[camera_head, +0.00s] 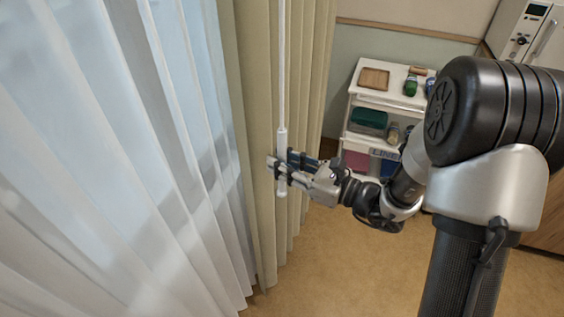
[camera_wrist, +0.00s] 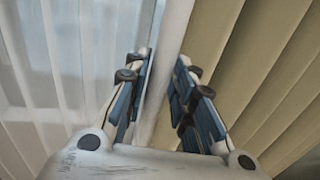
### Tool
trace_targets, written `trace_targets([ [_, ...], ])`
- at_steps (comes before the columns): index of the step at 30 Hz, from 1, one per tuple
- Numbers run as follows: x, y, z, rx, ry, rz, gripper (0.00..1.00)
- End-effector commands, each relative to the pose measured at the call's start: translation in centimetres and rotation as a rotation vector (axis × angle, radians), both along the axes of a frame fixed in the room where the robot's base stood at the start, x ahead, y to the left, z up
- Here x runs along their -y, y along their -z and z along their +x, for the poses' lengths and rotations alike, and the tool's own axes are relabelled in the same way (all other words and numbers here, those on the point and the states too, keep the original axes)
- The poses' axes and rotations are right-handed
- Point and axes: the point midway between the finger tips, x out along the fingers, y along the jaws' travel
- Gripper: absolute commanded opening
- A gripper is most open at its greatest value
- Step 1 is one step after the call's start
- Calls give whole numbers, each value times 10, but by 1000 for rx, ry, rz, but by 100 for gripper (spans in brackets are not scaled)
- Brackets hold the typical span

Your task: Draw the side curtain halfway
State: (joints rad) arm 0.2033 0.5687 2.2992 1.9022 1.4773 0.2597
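The side curtain is beige and pleated (camera_head: 262,95). It hangs gathered in a narrow band to the right of a sheer white curtain, and its folds also fill the right of the wrist view (camera_wrist: 270,75). A thin white wand (camera_head: 281,70) hangs upright in front of the beige folds, with a thicker handle at its lower end. My gripper (camera_head: 283,168) is at this handle, one finger on each side. In the wrist view, the fingers (camera_wrist: 164,68) appear shut on the wand (camera_wrist: 174,25), though the exact contact is partly hidden.
The sheer white curtain (camera_head: 120,150) covers a bright window at left. A white trolley (camera_head: 352,103) with a wooden tray, jars and bins stands behind my arm. A white appliance (camera_head: 526,35) is at top right. Open tan floor (camera_head: 330,270) lies below my gripper.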

Motion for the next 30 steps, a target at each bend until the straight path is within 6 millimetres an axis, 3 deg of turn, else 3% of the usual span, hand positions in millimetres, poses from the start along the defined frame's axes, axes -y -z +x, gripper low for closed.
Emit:
trace_targets([
  [5,0,-1,0,1,-1,0,37],
  [16,4,-1,-2,2,-1,1,37],
  [30,81,-1,-48,2,4,2,37],
])
